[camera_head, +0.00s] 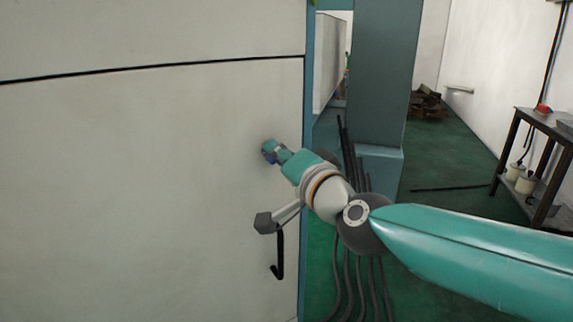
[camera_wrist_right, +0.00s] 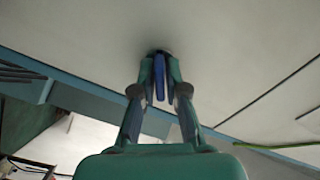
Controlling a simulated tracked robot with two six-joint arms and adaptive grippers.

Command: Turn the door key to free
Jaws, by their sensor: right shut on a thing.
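The door key is a small blue piece (camera_wrist_right: 160,78) standing out from the pale door panel (camera_head: 150,190). In the head view only a bit of blue (camera_head: 270,159) shows at my fingertips. My right gripper (camera_head: 268,150) reaches the panel near its right edge and is shut on the key. In the right wrist view the two fingers (camera_wrist_right: 160,88) lie on either side of the blue key, close to the panel. The key's root and any markings around it are hidden or too small to tell. My left gripper is not in view.
A black hooked handle (camera_head: 280,255) hangs on the panel below my right wrist. Dark cables (camera_head: 350,280) run down beside the panel's right edge. A blue-grey pillar (camera_head: 385,90) stands behind. A workbench (camera_head: 545,125) is at the far right, with green floor between.

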